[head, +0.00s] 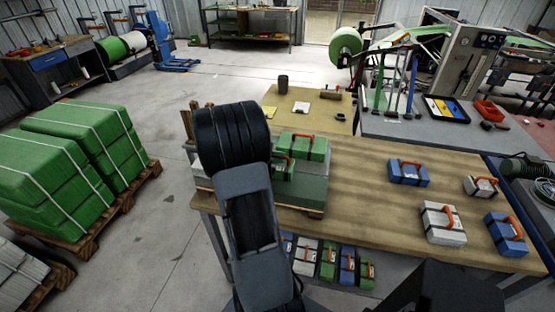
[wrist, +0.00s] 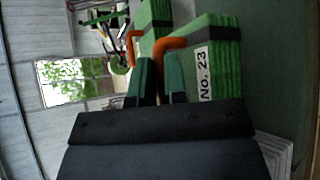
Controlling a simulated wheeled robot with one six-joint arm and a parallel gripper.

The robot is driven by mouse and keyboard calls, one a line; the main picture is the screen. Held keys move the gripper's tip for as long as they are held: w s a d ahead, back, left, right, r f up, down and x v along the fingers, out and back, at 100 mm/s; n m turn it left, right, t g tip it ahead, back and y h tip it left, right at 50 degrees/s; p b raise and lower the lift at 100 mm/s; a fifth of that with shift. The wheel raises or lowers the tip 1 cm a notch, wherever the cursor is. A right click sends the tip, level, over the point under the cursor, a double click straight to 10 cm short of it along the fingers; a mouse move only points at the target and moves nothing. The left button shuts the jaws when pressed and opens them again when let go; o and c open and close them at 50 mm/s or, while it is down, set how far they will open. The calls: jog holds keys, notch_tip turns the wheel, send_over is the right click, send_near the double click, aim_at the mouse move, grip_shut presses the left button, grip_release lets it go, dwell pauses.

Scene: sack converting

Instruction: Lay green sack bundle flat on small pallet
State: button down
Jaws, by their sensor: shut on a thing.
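My gripper (wrist: 161,78) is shut on the orange handle (wrist: 168,44) of a green sack bundle (wrist: 205,70) with a "No. 23" label and a dark strap. In the head view this bundle (head: 284,167) shows just right of my dark arm, which hides my gripper and part of the bundle. It is over a grey-green stack on the small pallet (head: 312,212) at the table's left end; I cannot tell whether it touches the stack. Another green bundle (head: 313,147) with an orange handle lies behind it, also visible in the wrist view (wrist: 152,18).
Blue bundles (head: 407,173) and white bundles (head: 443,224) with orange handles stand on the right of the wooden table (head: 365,205). More bundles (head: 328,262) sit on a lower shelf. Large green stacks (head: 60,165) on pallets stand on the floor at left. The table's middle is clear.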

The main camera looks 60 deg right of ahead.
jog(key=shift+f, duration=0.7)
jog(key=shift+f, duration=0.1)
jog(key=c, duration=1.2)
grip_release()
jog(key=shift+o, duration=0.2)
jog(key=shift+r, duration=0.2)
jog(key=b+v, duration=0.3)
jog(key=v, duration=0.9)
jog(key=s+a+t+y, duration=0.1)
jog(key=a+t+y, duration=0.4)
jog(key=a, duration=0.9)
jog(key=s+a+n+t+y, duration=0.1)
jog(key=a+t+y, duration=0.5)
jog(key=a, duration=0.9)
jog(key=shift+s+r, duration=0.35)
jog(key=shift+s, duration=0.3)
